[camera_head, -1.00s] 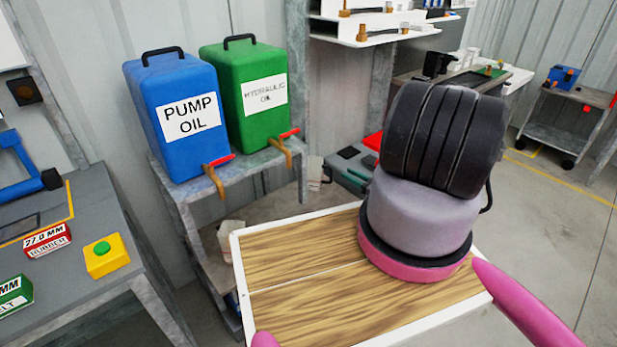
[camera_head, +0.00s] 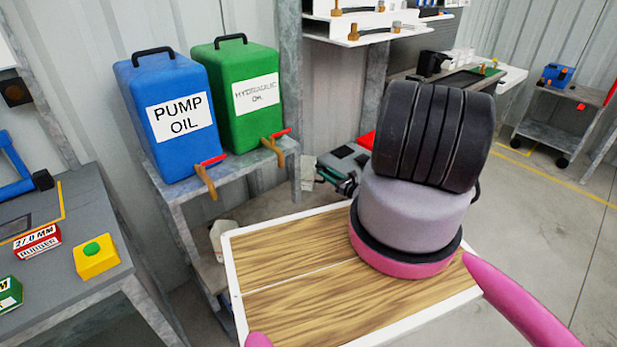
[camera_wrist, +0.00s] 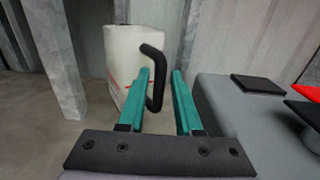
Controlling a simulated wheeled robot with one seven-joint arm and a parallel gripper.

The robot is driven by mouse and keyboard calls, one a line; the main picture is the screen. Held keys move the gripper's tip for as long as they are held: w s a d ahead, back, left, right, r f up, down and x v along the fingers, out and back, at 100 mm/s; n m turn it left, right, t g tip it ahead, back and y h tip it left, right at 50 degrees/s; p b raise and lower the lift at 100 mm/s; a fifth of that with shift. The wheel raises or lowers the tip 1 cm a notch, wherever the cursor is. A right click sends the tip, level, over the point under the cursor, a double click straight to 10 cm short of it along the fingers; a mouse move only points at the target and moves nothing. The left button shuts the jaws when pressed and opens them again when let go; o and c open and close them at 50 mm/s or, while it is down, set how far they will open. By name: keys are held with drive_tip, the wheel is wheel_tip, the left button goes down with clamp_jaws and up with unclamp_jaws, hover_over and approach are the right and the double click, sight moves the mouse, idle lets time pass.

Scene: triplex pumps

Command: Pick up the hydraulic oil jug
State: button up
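A white jug with a black loop handle (camera_wrist: 122,55) stands ahead of my gripper in the wrist view, left of centre. Faint red marks show on it, but I cannot read them. A white piece of what looks like the same jug (camera_head: 308,172) shows beside the shelf post in the head view. My gripper (camera_wrist: 163,72) is open, its two teal fingers apart. The handle's upright bar shows between the fingertips; I cannot tell whether it is within their reach. The left finger overlaps part of the jug. My gripper's teal fingers (camera_head: 328,176) also show in the head view, close to the jug.
A green tank labelled hydraulic oil (camera_head: 240,100) and a blue pump oil tank (camera_head: 165,110), both with taps, stand on a metal shelf (camera_head: 185,190). A grey surface (camera_wrist: 235,120) lies close right of my gripper. A metal post (camera_wrist: 52,60) stands left of the jug.

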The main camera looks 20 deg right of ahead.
drive_tip(key=shift+x, duration=0.8)
clamp_jaws()
